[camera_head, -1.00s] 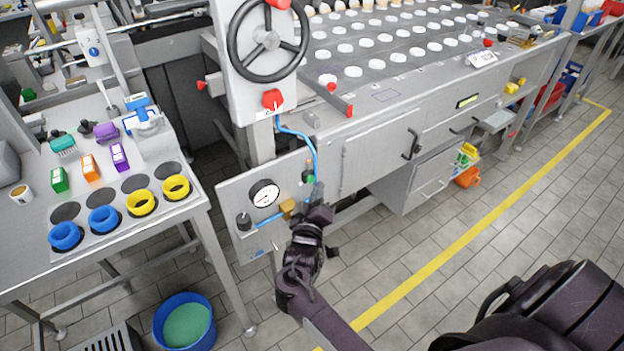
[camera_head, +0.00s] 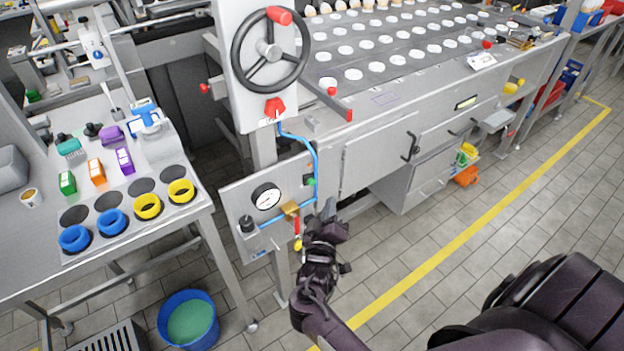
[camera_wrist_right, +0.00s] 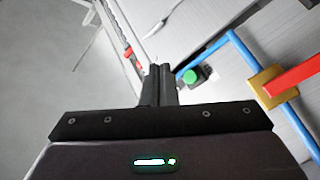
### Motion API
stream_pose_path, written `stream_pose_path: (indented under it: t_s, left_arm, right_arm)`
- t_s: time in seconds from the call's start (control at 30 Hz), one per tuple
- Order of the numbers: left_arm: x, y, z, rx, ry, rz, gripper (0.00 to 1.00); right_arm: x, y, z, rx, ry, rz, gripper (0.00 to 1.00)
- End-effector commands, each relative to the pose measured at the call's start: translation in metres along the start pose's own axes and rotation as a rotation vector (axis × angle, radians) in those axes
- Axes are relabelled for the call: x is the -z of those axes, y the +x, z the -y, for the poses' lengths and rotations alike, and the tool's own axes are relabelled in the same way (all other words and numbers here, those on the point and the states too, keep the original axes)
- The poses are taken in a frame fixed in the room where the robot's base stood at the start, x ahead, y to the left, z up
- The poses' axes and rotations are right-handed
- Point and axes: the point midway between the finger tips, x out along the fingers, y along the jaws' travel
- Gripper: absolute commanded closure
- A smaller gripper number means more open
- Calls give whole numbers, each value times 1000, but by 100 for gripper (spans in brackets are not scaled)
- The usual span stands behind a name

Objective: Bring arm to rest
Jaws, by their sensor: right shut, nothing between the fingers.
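My right gripper (camera_head: 328,210) is in front of the lower gauge panel of the machine, its arm coming up from the bottom of the head view. In the right wrist view its fingers (camera_wrist_right: 158,80) are together with nothing between them. A green button (camera_wrist_right: 194,75) lies just right of the fingertips there, apart from them as far as I can tell. A brass valve block (camera_wrist_right: 268,88) with a red handle (camera_wrist_right: 300,75) sits farther right on a blue pipe. My left gripper is not in view.
The panel (camera_head: 235,200) carries a round gauge (camera_head: 266,196). A table with blue rings (camera_head: 74,238) and yellow rings (camera_head: 181,191) stands at the left. A blue bucket (camera_head: 188,318) is on the floor.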

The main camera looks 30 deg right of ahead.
Motion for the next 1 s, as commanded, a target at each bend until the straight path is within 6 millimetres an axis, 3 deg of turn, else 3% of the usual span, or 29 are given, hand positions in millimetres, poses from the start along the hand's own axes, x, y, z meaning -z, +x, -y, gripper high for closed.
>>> stream_pose_path:
  t_s: [0.4, 0.47, 0.57, 0.67, 0.8, 0.9, 1.0]
  left_arm:
    - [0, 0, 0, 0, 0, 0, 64]
    - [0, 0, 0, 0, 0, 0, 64]
    - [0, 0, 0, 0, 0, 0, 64]
    - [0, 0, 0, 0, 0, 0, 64]
    - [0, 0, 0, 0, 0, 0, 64]
    - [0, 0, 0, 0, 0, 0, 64]
    - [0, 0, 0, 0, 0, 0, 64]
  right_arm:
    - [0, 0, 1, 3, 0, 0, 100]
    - [-4, -2, 7, 22, 0, 0, 100]
    - [-20, -11, 35, 109, 6, 6, 100]
    - [-52, -32, 82, 266, 21, 30, 100]
    - [-118, -83, 150, 528, 42, 119, 100]
    - [-170, -128, 185, 697, 50, 215, 100]
    - [-224, -179, 208, 849, 51, 332, 100]
